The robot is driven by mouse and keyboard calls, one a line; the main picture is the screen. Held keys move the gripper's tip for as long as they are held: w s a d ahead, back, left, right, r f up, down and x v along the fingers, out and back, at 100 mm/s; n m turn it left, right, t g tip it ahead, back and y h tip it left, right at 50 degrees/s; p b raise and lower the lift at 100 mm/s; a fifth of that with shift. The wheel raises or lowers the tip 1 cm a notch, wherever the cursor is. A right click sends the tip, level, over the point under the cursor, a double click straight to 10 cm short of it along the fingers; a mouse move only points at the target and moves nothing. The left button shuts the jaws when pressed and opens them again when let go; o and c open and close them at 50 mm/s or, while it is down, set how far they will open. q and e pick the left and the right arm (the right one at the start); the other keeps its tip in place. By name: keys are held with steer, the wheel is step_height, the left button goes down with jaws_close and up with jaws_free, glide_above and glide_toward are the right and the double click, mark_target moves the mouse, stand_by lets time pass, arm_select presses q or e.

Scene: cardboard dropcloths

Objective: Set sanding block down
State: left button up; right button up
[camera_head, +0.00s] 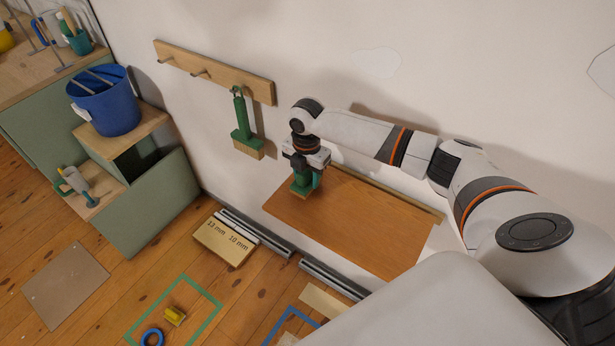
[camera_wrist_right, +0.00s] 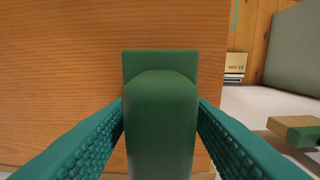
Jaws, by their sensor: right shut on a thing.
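The green sanding block (camera_head: 301,187) is in my right gripper (camera_head: 305,170), above the left end of a brown wooden board (camera_head: 365,225) by the wall. In the right wrist view, the two teal fingers (camera_wrist_right: 160,125) close on both sides of the block's rounded green handle (camera_wrist_right: 161,110). Its flat green base (camera_wrist_right: 160,62) shows beyond the handle against the wood. I cannot tell whether the block touches the board. My left gripper is not in view.
A green brush (camera_head: 241,125) hangs from the wall peg rail (camera_head: 214,72), left of my right gripper. A blue bucket (camera_head: 104,102) stands on a shelf unit farther left. Most of the board is clear.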

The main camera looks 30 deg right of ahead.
steer(key=shift+s+f, duration=0.1)
steer(key=shift+f, duration=0.85)
steer(key=o, duration=1)
steer(key=shift+f, duration=0.1)
step_height(320, 180, up, 12)
steer(key=shift+r+b, duration=0.15)
steer(key=shift+b, duration=0.5)
